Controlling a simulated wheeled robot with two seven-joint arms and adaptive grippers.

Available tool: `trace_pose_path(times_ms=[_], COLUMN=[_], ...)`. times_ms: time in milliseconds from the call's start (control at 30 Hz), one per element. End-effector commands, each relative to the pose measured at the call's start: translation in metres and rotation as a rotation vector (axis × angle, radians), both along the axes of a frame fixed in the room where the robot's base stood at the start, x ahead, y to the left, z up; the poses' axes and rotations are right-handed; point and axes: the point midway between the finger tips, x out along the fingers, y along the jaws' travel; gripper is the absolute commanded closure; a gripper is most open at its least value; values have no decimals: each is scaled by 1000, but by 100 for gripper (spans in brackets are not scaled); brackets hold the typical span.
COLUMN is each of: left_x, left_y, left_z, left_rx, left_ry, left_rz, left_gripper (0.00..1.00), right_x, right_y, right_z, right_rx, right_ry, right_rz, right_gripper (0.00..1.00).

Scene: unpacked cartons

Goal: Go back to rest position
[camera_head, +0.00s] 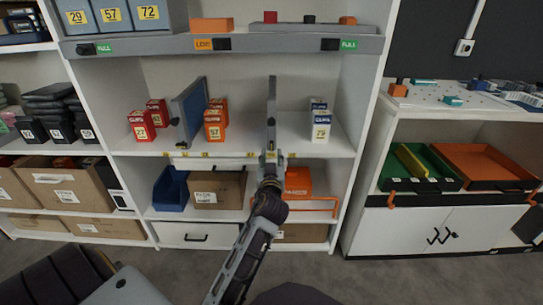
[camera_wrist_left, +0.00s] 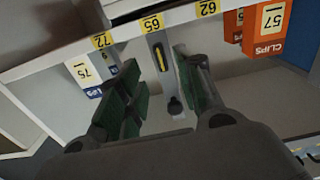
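My left arm (camera_head: 243,255) reaches up from the bottom of the head view to the shelf unit. My left gripper (camera_head: 272,158) is in front of the middle shelf's front edge, just below a grey upright divider (camera_head: 271,105). In the left wrist view the two green-padded fingers (camera_wrist_left: 163,88) stand apart with nothing held between them. The shelf edge with yellow number labels (camera_wrist_left: 152,24) lies beyond the fingers. Whether the gripper touches the shelf edge I cannot tell. My right gripper is in neither view.
The middle shelf (camera_head: 245,142) holds red boxes (camera_head: 141,126), orange boxes (camera_head: 214,126) and a white-and-blue box (camera_head: 320,122). Below are a blue bin (camera_head: 171,189), a carton (camera_head: 216,190) and an orange bin (camera_head: 298,183). A white cabinet (camera_head: 412,232) stands right; grey floor (camera_head: 385,280) is clear in front.

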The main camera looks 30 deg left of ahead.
Motion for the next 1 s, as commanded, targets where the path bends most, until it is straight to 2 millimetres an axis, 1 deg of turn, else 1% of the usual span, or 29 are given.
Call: trace_pose_path(times_ms=[200, 767, 867, 967, 1000], left_x=[-7, -7, -8, -13, -16], left_y=[-3, -4, -4, -4, -5], left_z=[0, 0, -3, -12, -18], left_rx=[1, 0, -3, -14, -19], left_ry=[0, 0, 11, 43, 64], left_rz=[1, 0, 0, 0, -1], left_gripper=[64, 64, 64, 64, 64], right_x=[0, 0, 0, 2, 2], right_y=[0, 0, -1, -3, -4], right_z=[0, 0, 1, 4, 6], right_rx=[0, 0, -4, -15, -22], right_ry=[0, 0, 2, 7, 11], right_rz=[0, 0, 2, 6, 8], right_gripper=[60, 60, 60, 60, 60])
